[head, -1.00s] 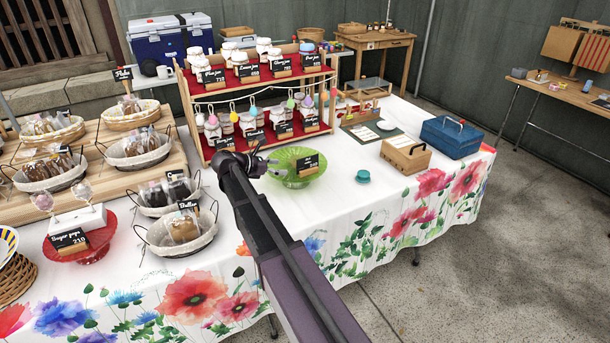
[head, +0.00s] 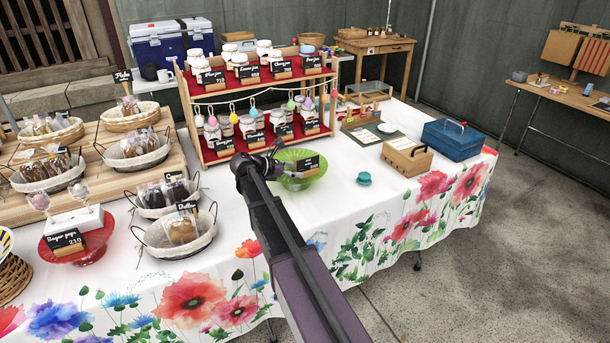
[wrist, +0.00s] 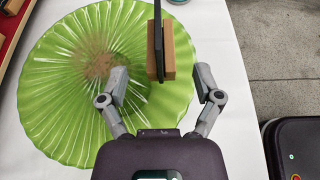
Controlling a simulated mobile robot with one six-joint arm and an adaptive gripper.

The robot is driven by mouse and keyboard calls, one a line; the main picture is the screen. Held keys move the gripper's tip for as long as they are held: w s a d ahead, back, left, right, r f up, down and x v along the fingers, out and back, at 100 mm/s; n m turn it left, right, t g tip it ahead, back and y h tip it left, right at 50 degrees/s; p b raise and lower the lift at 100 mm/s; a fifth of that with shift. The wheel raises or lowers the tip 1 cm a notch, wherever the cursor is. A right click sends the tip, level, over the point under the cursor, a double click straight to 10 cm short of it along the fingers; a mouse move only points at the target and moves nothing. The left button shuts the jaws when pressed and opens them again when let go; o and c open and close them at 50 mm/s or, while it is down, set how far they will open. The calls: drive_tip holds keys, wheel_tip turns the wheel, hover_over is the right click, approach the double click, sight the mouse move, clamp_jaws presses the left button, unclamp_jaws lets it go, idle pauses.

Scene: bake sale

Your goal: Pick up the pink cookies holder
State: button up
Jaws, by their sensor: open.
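A small sign holder, a wooden block with a black card (head: 307,166), stands on a green ribbed plate (head: 284,182) on the table. Its writing is too small to read surely, and I see no cookies on the plate. In the wrist view the wooden block (wrist: 170,58) and the edge-on black card stand on the right part of the green plate (wrist: 60,75). My gripper (wrist: 162,82) is open. Its two fingers are on either side of the block's near end, with gaps on both sides. In the head view my gripper (head: 270,160) is over the plate's left part.
A red two-tier jam rack (head: 190,118) stands just behind the plate. A teal lid (head: 364,179), a wooden box (head: 407,158) and a blue box (head: 453,138) are to the right. Baskets, one a wire basket (head: 160,243), fill the left.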

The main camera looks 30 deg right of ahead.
sight(305, 171)
drive_tip(key=shift+b+x, duration=0.65)
drive_tip(key=shift+x, duration=1.4)
clamp_jaws()
